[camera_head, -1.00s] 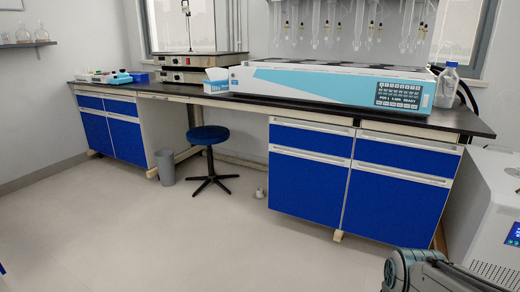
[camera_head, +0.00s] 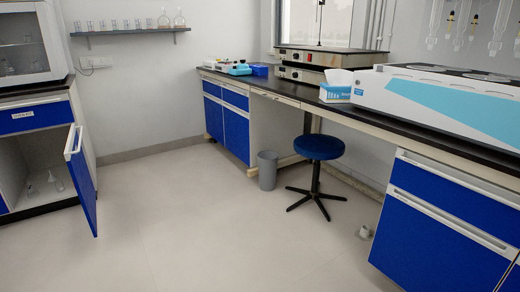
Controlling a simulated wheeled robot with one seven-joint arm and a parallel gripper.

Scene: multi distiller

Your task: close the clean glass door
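On the left stands a cabinet with an open blue door (camera_head: 83,182). The door is swung outward, with a pale handle strip on its upper edge. Inside the open cabinet (camera_head: 22,178) are a few small pieces of glassware (camera_head: 55,181) on the floor panel. A label sits on the drawer (camera_head: 32,116) above, too small to read. My gripper is not in view.
A blue stool (camera_head: 318,148) and a grey bin (camera_head: 267,170) stand before the long bench (camera_head: 340,108). A small object (camera_head: 365,232) lies on the floor near blue drawers (camera_head: 440,240). The floor (camera_head: 200,230) between cabinet and bench is clear.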

